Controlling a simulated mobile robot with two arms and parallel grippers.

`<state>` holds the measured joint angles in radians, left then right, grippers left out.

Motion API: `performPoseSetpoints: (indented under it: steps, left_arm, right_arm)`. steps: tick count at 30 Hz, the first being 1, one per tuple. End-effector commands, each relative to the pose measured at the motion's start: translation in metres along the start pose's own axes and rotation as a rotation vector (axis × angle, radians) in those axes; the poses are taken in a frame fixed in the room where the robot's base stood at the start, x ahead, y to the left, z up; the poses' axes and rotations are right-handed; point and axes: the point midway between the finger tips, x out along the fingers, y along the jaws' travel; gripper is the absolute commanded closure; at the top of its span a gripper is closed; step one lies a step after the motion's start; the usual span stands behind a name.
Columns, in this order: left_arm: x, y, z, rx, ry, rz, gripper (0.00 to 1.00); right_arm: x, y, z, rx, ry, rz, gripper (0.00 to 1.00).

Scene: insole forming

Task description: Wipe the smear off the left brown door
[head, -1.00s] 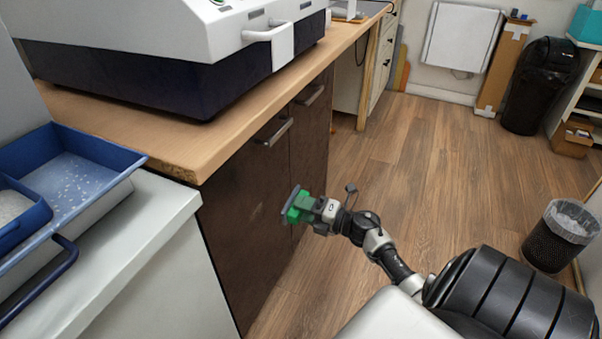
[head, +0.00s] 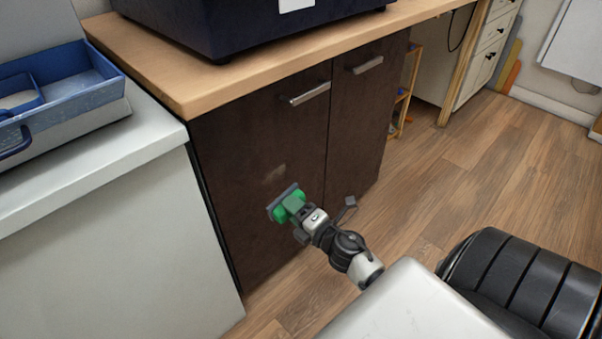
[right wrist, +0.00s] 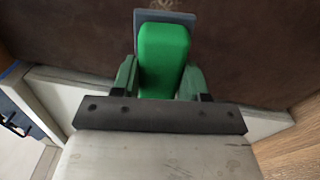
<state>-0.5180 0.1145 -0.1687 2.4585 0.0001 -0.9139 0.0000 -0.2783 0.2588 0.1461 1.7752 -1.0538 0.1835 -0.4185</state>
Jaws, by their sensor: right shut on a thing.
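The left brown door (head: 235,150) is the dark panel under the wooden counter, with a metal handle near its top right. A faint pale smear (head: 275,174) shows on it, just above the pad. My right gripper (head: 295,209) is shut on a green-handled wiper (head: 283,207) with a flat grey-blue pad. In the right wrist view the green handle (right wrist: 163,60) sits between the two fingers and the pad's edge (right wrist: 165,16) faces the brown panel. I cannot tell whether the pad touches the door. My left gripper is out of view.
The right brown door (head: 365,130) adjoins it, with its own handle. A white cabinet (head: 110,230) with a blue tray (head: 95,92) stands at the left. A dark-based machine (head: 240,25) sits on the counter (head: 170,85). Wooden floor (head: 480,170) is free at the right.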

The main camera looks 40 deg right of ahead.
Motion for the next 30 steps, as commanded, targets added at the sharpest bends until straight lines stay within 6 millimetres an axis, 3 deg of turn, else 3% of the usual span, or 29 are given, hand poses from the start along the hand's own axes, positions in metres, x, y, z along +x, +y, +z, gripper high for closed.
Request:
performPoseSetpoints:
  steps: [18,30]
  left_arm:
    - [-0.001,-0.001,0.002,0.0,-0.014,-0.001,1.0]
    - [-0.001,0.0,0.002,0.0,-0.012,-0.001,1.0]
  right_arm:
    - [0.053,0.001,0.0,0.001,-0.003,0.001,0.82]
    - [0.059,0.001,0.0,0.001,-0.003,0.0,0.82]
